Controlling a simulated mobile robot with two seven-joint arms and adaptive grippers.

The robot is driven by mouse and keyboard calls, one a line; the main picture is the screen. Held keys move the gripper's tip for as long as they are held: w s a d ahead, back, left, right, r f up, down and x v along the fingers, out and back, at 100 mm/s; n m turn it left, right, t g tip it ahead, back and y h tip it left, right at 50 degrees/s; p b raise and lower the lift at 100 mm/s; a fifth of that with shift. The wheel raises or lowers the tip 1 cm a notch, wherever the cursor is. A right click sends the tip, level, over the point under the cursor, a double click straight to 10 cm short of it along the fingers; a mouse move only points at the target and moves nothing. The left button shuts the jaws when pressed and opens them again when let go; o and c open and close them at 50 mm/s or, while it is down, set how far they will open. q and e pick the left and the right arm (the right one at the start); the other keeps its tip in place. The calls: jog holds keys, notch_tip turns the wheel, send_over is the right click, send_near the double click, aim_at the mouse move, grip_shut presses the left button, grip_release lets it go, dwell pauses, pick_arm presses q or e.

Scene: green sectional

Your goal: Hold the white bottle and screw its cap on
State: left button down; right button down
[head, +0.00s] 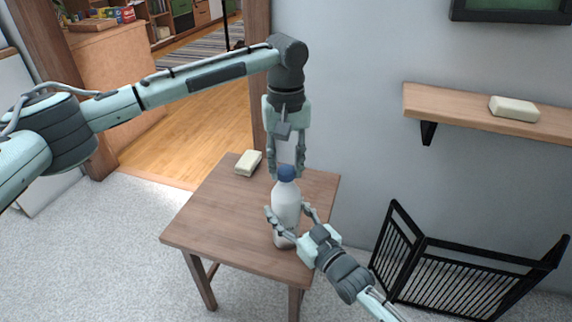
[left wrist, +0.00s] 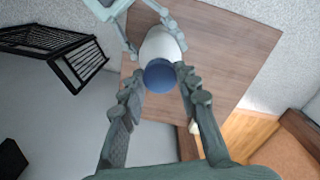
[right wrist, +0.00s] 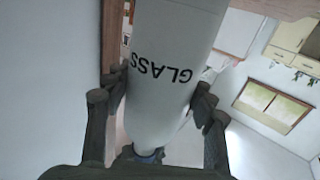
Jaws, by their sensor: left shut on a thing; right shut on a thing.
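The white bottle (head: 286,207) stands upright at the right side of the small wooden table (head: 225,214). In the right wrist view the bottle (right wrist: 172,70) shows the word GLASS. Its blue cap (head: 287,173) sits at the top of the neck; the left wrist view shows the cap (left wrist: 159,75) from above. My left gripper (head: 287,172) points straight down from above and is shut on the cap. My right gripper (head: 288,211) comes from the lower right and is shut on the bottle body, one finger on each side. The thread under the cap is hidden.
A cream block (head: 248,162) lies at the table's back edge. Another block (head: 514,109) lies on the wall shelf (head: 470,115). A black folding gate (head: 455,275) stands on the floor at the right. The table's left part is clear.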

pick_arm(q)
jog(key=m, duration=0.5)
jog(key=shift+f, duration=0.1)
jog(key=m, duration=1.6)
jog(key=c, duration=1.1)
grip_release()
jog(key=shift+r, duration=2.3)
